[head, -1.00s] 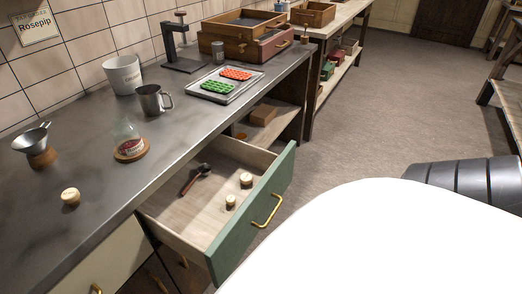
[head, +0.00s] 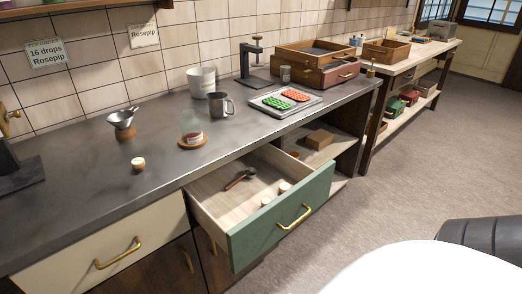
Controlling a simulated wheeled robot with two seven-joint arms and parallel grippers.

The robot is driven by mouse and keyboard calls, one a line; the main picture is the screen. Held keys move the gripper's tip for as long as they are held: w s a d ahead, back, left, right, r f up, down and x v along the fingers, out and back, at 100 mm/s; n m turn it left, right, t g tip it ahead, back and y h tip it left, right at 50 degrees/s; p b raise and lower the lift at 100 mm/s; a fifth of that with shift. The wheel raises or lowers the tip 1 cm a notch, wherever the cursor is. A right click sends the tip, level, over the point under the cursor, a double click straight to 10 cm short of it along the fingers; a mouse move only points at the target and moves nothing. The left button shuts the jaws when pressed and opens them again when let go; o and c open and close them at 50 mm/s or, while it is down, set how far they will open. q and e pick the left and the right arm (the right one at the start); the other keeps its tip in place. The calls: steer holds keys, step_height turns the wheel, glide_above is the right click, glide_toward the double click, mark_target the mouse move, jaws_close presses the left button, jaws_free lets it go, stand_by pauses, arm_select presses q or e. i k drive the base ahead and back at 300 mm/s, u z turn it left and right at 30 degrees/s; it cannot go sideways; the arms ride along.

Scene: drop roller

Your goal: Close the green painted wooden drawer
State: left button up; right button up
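The green painted wooden drawer (head: 262,238) is pulled well out from under the grey counter (head: 85,206). Its front has a brass bar handle (head: 294,216). Inside lie a dark spoon-like tool with a reddish handle (head: 240,178) and two small corks, one of them at the right (head: 284,187). Neither of my grippers shows in the head view, and nothing touches the drawer.
On the counter stand a glass bottle (head: 191,128), a metal mug (head: 220,105), a white pot (head: 201,80) and a tray (head: 285,113) with red and green moulds. A closed cream drawer (head: 120,255) is at left.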

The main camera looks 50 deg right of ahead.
mark_target(236, 218)
steer(key=u, duration=0.65)
steer(key=i, duration=0.9)
steer(key=z, duration=3.15)
steer(key=i, duration=0.5)
steer(key=u, duration=0.05)
